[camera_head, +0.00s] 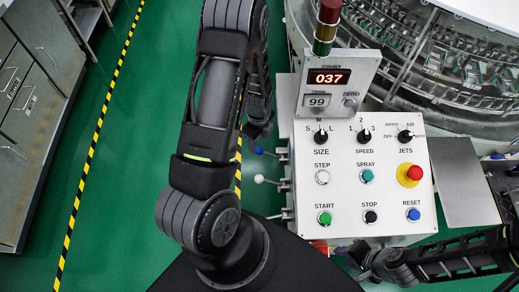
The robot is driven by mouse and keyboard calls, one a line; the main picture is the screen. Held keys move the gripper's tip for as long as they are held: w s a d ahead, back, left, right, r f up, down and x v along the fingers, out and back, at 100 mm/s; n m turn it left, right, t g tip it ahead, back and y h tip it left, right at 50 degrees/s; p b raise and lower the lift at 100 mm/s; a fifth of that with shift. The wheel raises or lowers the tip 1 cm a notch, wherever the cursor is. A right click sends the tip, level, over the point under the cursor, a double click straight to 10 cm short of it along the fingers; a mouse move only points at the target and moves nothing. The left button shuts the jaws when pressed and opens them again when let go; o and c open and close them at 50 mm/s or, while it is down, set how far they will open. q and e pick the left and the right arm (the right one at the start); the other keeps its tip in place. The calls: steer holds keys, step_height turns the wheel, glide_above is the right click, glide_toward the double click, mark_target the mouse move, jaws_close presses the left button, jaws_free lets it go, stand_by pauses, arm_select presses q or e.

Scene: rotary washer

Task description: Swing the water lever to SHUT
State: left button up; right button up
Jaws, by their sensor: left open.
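The white control box (343,190) stands right of centre. Levers stick out from its left side: one has a blue knob (259,151), one below it a white knob (259,179). A third, lower lever (280,215) is partly hidden by my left arm. No WATER or SHUT lettering is readable beside them, so I cannot tell the water lever by label. My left gripper (255,131) is open, partly hidden behind my arm, just above the blue knob; contact cannot be told. My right gripper (352,255) is below the box's bottom edge; its jaws are unclear.
The box's front carries dials, buttons and a red emergency stop (414,173). A display (327,77) reads 037, below a signal light (327,25). The metal rotary washer (455,65) stands behind. Grey cabinets (35,100) are left, with green floor between.

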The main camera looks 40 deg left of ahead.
mark_target(259, 148)
arm_select(q)
step_height(259, 148, down, 7)
steer(key=b, duration=0.4)
steer(key=shift+f, duration=0.1)
jaws_close()
stand_by(0.4)
stand_by(0.9)
